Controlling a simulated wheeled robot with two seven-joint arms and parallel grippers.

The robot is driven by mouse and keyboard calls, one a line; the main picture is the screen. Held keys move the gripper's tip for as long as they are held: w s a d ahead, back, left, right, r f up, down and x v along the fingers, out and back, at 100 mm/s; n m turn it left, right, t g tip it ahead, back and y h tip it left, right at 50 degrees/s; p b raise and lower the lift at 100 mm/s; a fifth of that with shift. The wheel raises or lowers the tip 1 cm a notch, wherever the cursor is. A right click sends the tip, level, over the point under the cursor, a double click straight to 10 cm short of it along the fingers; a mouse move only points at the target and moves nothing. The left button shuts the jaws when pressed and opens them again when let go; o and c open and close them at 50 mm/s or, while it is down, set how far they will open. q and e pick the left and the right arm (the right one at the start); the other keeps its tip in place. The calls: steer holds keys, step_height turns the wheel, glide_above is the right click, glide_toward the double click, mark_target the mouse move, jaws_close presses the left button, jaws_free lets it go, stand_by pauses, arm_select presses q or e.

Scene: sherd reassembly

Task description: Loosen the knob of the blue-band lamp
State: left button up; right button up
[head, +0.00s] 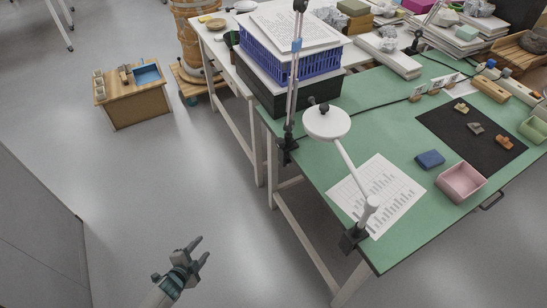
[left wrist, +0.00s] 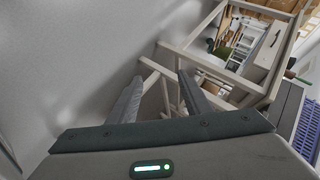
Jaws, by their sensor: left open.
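The blue-band lamp (head: 293,85) stands at the left edge of the green table, its thin upright arm carrying a blue band (head: 296,45). A dark joint (head: 300,5) is at its top and a black clamp (head: 288,150) at its foot; which part is the knob is too small to tell. A second lamp with a round white head (head: 326,122) is clamped at the front edge. My left gripper (head: 202,247) is open and empty over the floor, well apart from both lamps. Its spread fingers show in the left wrist view (left wrist: 160,78). My right gripper is out of view.
A blue crate (head: 318,66) with papers stands behind the blue-band lamp. A printed sheet (head: 378,195), a pink box (head: 460,183) and a black mat (head: 450,140) lie on the green table (head: 375,110).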

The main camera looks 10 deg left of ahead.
mark_target(277, 144)
arm_select(q)
steer(key=w+d+r+m+t+h+b, duration=0.2)
steer(key=w+r+m+t+h+b, duration=0.55)
steer(key=w+r+m, duration=0.85)
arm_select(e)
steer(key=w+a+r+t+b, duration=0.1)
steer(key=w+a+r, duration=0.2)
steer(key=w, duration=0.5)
arm_select(q)
steer(key=d+r+m+g+h+b, duration=0.3)
steer(key=r+m+g+b, duration=0.1)
steer(key=r+m, duration=0.4)
steer(key=d+r+m+g+h+b, duration=0.3)
steer(key=r+m+b, duration=0.3)
steer(key=r+m, duration=0.2)
steer(key=d+m+g, duration=0.1)
steer(key=m, duration=0.1)
steer(key=shift+w+d+r+m, duration=0.15)
steer(key=shift+w+r+m, duration=0.1)
steer(key=shift+r+m, duration=0.05)
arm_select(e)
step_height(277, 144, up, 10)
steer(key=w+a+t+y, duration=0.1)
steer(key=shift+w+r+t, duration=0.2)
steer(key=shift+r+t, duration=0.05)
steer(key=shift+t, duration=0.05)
